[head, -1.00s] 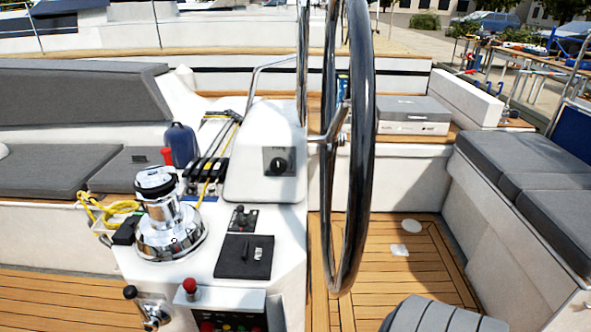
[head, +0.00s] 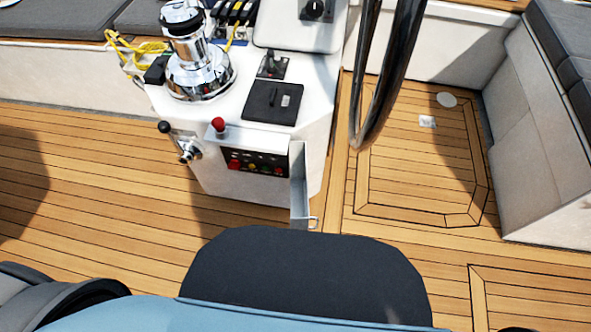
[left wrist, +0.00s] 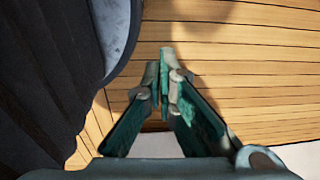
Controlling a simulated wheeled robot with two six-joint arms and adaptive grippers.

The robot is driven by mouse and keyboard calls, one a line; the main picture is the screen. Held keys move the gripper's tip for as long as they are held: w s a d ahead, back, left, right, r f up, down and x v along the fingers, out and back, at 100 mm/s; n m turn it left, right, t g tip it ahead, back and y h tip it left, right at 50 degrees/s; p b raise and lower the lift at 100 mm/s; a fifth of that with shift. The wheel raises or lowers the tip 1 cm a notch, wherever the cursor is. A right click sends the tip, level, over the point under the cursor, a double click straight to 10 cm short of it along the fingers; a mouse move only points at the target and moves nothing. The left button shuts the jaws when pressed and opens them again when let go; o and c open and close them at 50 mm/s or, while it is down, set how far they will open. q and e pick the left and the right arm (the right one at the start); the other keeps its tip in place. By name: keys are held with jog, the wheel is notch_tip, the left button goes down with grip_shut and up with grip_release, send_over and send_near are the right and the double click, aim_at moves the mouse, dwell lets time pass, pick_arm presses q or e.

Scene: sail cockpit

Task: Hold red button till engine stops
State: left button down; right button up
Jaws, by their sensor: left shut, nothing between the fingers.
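A small dark control panel (head: 264,163) is on the front face of the white cockpit console. A red button (head: 234,164) is at its lower left, beside a yellow one (head: 252,167) and another red one at the right. A grey flap (head: 298,187) stands out open at the panel's right edge. A red-knobbed lever (head: 218,126) rises from the console edge above the panel. My left gripper (left wrist: 164,62) is shut and empty over the teak deck in the left wrist view, away from any button. My right gripper is not in view.
A chrome winch (head: 200,75) and a black-knobbed handle (head: 166,128) are by the panel. The steering wheel (head: 385,90) stands right of the console. Grey-cushioned seats (head: 560,50) line the right. The teak deck (head: 100,160) left of the console is clear.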

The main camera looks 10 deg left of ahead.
pick_arm(q)
jog(key=shift+s, duration=0.2)
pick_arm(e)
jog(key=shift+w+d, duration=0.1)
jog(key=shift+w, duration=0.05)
